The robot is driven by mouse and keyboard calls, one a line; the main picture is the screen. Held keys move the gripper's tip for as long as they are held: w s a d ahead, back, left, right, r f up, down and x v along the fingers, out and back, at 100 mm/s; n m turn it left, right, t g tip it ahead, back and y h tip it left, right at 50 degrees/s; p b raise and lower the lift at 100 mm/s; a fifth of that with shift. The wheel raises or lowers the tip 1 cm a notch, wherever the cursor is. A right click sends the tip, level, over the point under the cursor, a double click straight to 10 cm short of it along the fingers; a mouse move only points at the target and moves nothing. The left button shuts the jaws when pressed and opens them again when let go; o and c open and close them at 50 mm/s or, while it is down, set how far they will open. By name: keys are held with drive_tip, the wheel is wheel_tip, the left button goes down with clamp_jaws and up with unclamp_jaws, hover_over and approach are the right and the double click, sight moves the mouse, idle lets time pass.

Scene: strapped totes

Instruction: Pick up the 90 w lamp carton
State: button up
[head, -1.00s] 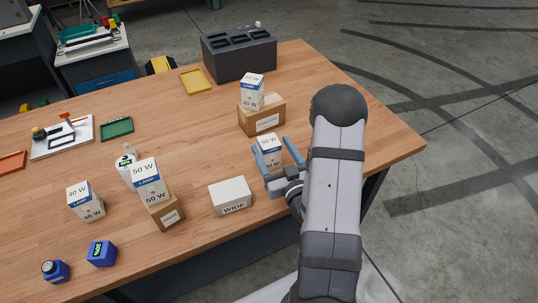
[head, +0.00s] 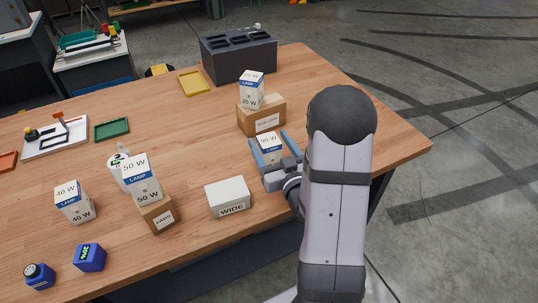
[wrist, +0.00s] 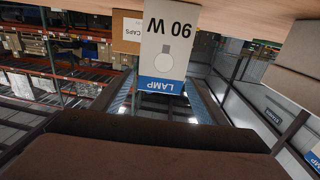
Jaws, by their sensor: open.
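The 90 W lamp carton (head: 268,148) is a white box with a blue LAMP band, standing on the wooden table in front of a brown box. In the wrist view the 90 W carton (wrist: 166,45) shows upside down, between the two blue fingers. My gripper (head: 268,152) is open, with one finger on either side of the carton in the head view. I cannot tell whether either finger touches it. The carton's lower part is hidden by the gripper in the head view.
A brown box (head: 262,118) carrying a 20 W lamp carton (head: 251,90) stands right behind. A white WIDE box (head: 228,196) is at the left front. Further left are a 50 W carton (head: 142,178) on a brown box and a 40 W carton (head: 74,202).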

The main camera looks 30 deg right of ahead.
sight(265, 134)
drive_tip(key=shift+w, duration=0.1)
drive_tip(key=shift+w, duration=0.25)
drive_tip(key=shift+w+d+p, duration=0.15)
drive_tip(key=shift+w+p, duration=0.05)
drive_tip(key=shift+w, duration=0.95)
drive_tip(key=shift+w+d+p, duration=0.1)
drive_tip(key=shift+w+p, duration=0.1)
drive_tip(key=shift+w, duration=0.9)
drive_tip(key=c, duration=1.2)
